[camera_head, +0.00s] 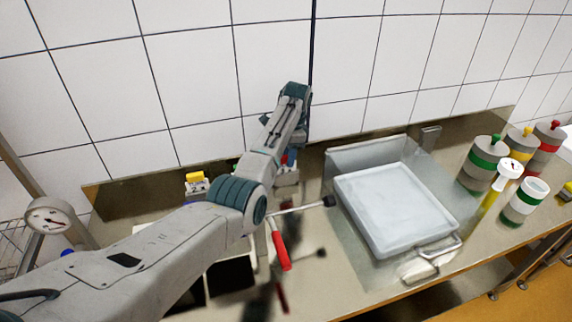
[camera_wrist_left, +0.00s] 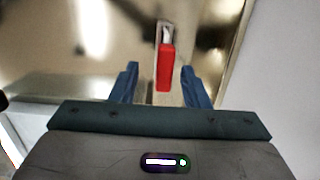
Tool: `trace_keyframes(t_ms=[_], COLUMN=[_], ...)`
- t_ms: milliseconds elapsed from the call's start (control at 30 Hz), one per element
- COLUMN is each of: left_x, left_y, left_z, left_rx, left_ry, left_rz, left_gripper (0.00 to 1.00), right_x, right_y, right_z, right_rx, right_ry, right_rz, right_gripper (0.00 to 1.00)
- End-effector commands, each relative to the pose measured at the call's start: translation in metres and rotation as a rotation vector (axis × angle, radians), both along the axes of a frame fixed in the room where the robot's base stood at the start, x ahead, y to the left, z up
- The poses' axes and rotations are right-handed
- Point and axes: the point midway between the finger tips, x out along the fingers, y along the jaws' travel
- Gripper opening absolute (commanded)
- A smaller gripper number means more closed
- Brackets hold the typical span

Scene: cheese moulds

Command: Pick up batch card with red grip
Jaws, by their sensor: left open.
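The batch card's red grip (camera_wrist_left: 166,68) is upright in the left wrist view, with a pale, narrow part (camera_wrist_left: 166,33) beyond it. My left gripper (camera_wrist_left: 159,70) is open, its two blue fingers on either side of the red grip with a gap at each side. In the head view the gripper (camera_head: 288,160) is at the back of the counter, below my bent wrist. Only a small bit of red shows there by the blue fingers; the rest of the card is hidden. My right gripper is in neither view.
A yellow-topped block (camera_head: 195,183) stands left of my arm. A black-knobbed rod (camera_head: 328,201) and a red handle (camera_head: 279,251) lie close to the arm. A white tray (camera_head: 440,227) is to the right, then several banded moulds (camera_head: 483,163). The tiled wall is close behind.

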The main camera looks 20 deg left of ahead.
Motion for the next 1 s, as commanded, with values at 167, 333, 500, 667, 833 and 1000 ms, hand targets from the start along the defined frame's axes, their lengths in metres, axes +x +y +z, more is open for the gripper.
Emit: trace_keyframes(t_ms=[167, 333, 500, 667, 833, 1000], left_x=[-0.001, -0.001, -0.001, -0.001, -0.001, -0.001], left_y=[0.009, 0.010, 0.010, 0.010, 0.010, 0.010], left_z=[-0.025, -0.042, -0.045, -0.045, -0.045, -0.044], left_rx=[0.001, 0.000, -0.001, -0.001, 0.000, -0.001], left_ry=[0.006, 0.002, 0.001, 0.001, 0.001, 0.001], left_rz=[0.001, 0.000, 0.000, 0.000, 0.000, 0.000], left_gripper=[0.42, 0.42, 0.42, 0.24, 0.00, 0.00], right_x=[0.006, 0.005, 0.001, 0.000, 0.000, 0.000], right_y=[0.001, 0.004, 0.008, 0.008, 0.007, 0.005], right_z=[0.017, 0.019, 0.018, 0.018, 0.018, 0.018], right_rx=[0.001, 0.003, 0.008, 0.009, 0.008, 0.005], right_ry=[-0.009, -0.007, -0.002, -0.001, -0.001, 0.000], right_rz=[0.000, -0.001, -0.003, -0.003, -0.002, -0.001], right_gripper=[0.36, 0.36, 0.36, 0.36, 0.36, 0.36])
